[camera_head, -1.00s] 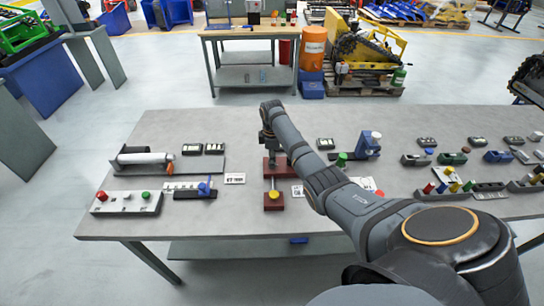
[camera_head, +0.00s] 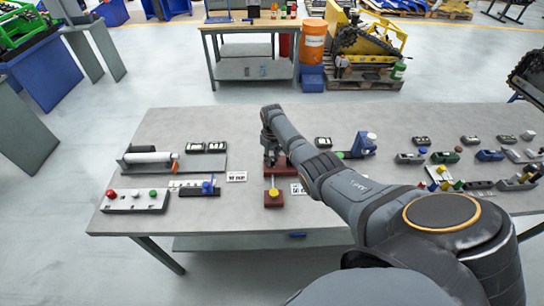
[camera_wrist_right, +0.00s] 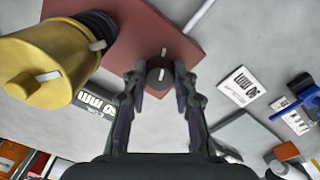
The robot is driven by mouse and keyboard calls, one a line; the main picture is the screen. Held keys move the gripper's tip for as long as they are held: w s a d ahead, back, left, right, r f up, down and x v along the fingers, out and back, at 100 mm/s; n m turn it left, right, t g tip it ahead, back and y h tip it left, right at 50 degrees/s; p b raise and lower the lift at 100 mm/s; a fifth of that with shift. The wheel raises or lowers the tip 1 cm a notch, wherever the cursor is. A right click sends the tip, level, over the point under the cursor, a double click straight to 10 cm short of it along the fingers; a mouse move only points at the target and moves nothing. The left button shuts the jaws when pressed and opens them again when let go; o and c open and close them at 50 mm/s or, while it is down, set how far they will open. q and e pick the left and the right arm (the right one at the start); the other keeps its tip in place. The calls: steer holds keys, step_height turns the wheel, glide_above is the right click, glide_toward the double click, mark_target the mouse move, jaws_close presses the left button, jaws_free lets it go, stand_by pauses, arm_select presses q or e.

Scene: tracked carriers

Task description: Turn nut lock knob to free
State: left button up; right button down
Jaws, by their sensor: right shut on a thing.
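A small round dark knob (camera_wrist_right: 159,76) with a white pointer line is on the dark red plate (camera_wrist_right: 135,40) in the right wrist view. My right gripper (camera_wrist_right: 160,92) is shut on this knob, with one finger on each side. The pointer line runs nearly upright in that view. In the head view my right gripper (camera_head: 270,158) points down at the rear part of the dark red fixture, and the arm and gripper hide the knob there. A larger yellow knob (camera_wrist_right: 40,65) with a pale mark stands to the left in the wrist view. My left gripper is not in view.
The grey table (camera_head: 245,215) holds a push-button box (camera_head: 135,201) and a white cylinder fixture (camera_head: 148,157) on the left. A blue fixture (camera_head: 364,145) and several small coloured parts stand on the right. The table's front strip is clear.

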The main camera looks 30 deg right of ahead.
mark_target(272, 159)
steer(key=m+p, duration=0.1)
steer(key=m, duration=0.3)
steer(key=shift+m, duration=0.4)
stand_by(0.4)
steer(key=c, duration=1.1)
jaws_free()
steer(key=shift+o, duration=0.2)
step_height(272, 159, up, 12)
